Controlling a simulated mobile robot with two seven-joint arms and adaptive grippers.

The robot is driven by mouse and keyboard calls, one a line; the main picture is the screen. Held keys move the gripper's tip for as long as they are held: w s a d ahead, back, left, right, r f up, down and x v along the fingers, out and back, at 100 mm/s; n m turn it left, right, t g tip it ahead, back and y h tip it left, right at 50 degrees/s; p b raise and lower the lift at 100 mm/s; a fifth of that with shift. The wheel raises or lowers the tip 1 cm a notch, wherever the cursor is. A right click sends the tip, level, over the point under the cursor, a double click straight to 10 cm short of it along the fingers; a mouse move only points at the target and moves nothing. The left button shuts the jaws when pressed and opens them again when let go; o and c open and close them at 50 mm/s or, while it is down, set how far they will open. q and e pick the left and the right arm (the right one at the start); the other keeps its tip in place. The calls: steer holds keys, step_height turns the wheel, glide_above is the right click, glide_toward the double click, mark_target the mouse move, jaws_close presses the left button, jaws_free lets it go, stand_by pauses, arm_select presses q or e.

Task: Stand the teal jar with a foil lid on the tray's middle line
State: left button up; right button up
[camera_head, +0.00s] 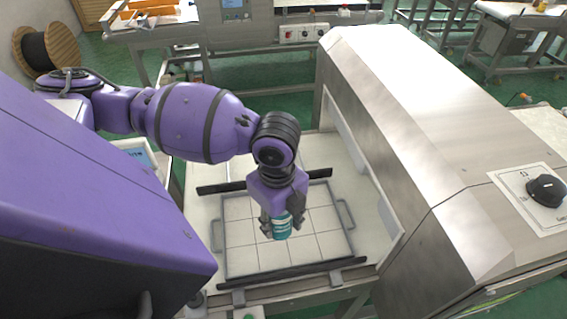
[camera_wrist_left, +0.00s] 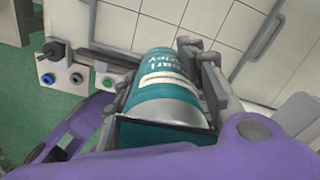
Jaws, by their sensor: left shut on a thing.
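The teal jar (camera_head: 281,227) is between the fingers of my left gripper (camera_head: 283,218) in the head view, over the middle part of the tray. In the left wrist view the jar (camera_wrist_left: 170,92) shows large, with a white label band and a silvery lid edge. The left gripper (camera_wrist_left: 165,85) is shut on it. The tray (camera_head: 241,238) has a pale tiled floor with thin grid lines and a grey rim with side handles. I cannot tell whether the jar's base touches the tray. My right gripper is not in view.
Dark rails (camera_head: 290,273) run along the tray's near and far sides. The metal detector housing (camera_head: 400,120) stands to the right with its tunnel opening facing the tray. Another jar-free conveyor surface (camera_head: 205,225) shows left of the tray. A control box with knobs (camera_wrist_left: 70,75) sits beyond the edge.

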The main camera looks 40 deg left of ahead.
arm_select(q)
steer(key=shift+a+f+m, duration=0.1)
steer(key=shift+f+m, duration=0.05)
steer(key=shift+m, duration=0.15)
steer(key=w+f, duration=0.3)
steer(key=w, duration=0.1)
steer(key=w+f+b, duration=0.1)
steer(key=w+f, duration=0.2)
steer(key=w, duration=0.2)
steer(key=w+d+f, duration=0.1)
steer(key=w+f, duration=0.2)
steer(key=w, duration=0.1)
steer(key=shift+w+f, duration=0.15)
steer(key=shift+w+d+f, duration=0.1)
steer(key=shift+w+f, duration=0.05)
steer(key=shift+f, duration=0.05)
steer(key=shift+w+f, duration=0.1)
steer(key=shift+f, duration=1.5)
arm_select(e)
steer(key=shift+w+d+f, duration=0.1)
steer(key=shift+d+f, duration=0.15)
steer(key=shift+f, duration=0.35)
arm_select(q)
steer(key=shift+f+b, duration=0.1)
steer(key=shift+b, duration=0.2)
steer(key=o, duration=1.4)
steer(key=shift+f, duration=0.1)
